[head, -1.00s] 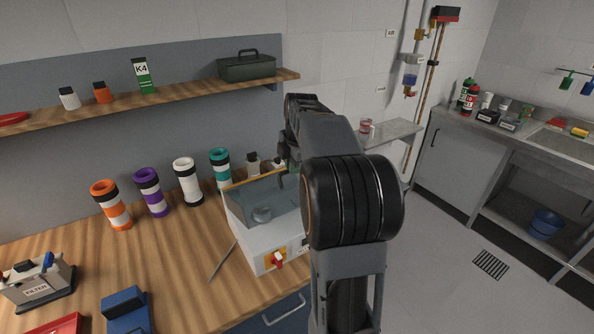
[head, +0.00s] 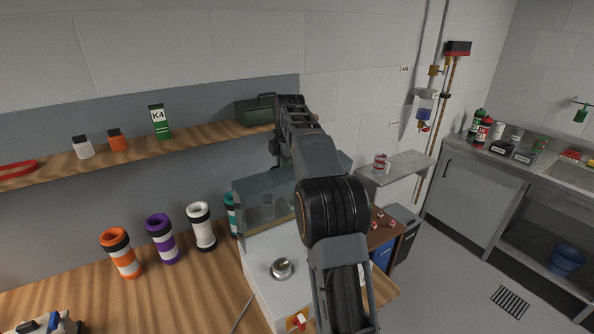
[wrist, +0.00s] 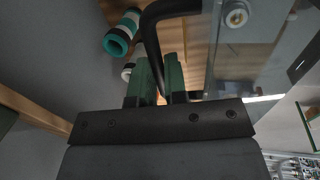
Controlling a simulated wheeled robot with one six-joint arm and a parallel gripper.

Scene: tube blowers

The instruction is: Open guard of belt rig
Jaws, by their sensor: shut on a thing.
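The belt rig (head: 262,292) is a white box on the wooden bench, with a round metal pulley (head: 282,268) showing on its top and a red switch (head: 297,321) on its front. Its clear guard (head: 262,203) stands raised at the back of the box, so the top lies open. My arm covers the guard's right part. In the wrist view, the green fingers of my gripper (wrist: 160,80) are shut on the guard's black bar handle (wrist: 152,38). The clear guard panel (wrist: 262,55) shows at the right there.
Orange, purple, white and teal banded tubes (head: 120,252) stand left of the rig. A shelf (head: 60,172) above holds small bottles, a green K4 box (head: 159,122) and a green toolbox (head: 254,110), close behind my gripper. A thin rod lies on the bench left of the rig.

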